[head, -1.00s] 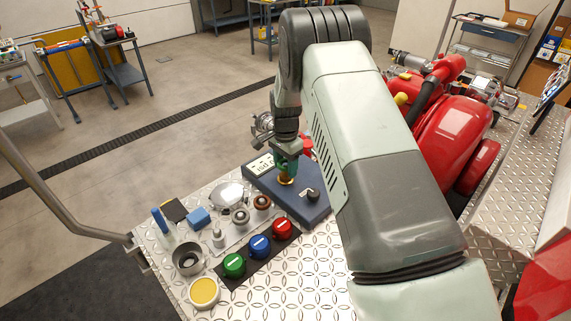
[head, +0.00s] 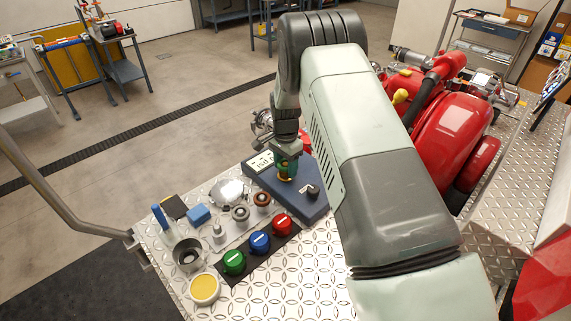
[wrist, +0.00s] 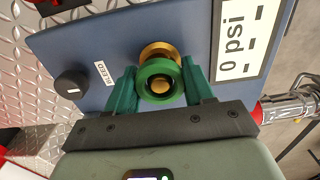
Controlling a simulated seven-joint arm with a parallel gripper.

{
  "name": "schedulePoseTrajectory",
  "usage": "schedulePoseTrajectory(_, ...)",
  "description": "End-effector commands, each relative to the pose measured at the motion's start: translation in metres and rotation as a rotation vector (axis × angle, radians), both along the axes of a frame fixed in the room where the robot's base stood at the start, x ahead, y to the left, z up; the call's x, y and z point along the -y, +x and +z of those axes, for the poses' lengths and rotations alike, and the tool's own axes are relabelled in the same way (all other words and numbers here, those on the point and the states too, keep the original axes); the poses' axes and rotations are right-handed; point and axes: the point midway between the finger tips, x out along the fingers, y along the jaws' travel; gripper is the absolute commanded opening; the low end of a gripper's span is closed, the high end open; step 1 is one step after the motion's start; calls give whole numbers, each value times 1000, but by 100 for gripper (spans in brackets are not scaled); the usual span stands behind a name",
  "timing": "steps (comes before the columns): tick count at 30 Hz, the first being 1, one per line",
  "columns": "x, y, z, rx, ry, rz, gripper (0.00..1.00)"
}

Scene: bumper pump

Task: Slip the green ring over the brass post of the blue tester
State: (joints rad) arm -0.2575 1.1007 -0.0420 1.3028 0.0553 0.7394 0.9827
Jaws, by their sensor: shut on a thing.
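The blue tester (head: 300,205) is a slanted box with a display, a black knob and a brass post (head: 285,179) on its top face. My gripper (wrist: 162,90) is shut on the green ring (wrist: 145,79), with one green finger on each side. In the wrist view, brass shows through the ring's hole, and the wider brass collar (wrist: 160,49) shows just past the ring's upper edge. The ring is at the post, but I cannot tell whether it is around the post or just above its tip. In the head view my fingers mostly hide the ring.
The black knob (wrist: 72,83) by the BLEED label and the display (wrist: 240,38) flank the post. Left of the tester stand green, blue and red round caps (head: 259,244), metal fittings and a yellow-filled cup (head: 204,289). A red pump (head: 450,130) stands behind my arm.

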Motion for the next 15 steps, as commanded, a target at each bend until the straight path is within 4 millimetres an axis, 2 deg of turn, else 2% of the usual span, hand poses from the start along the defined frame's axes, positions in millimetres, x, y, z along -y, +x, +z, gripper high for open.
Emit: schedulePoseTrajectory(15,0,0,-5,0,0,0,35)
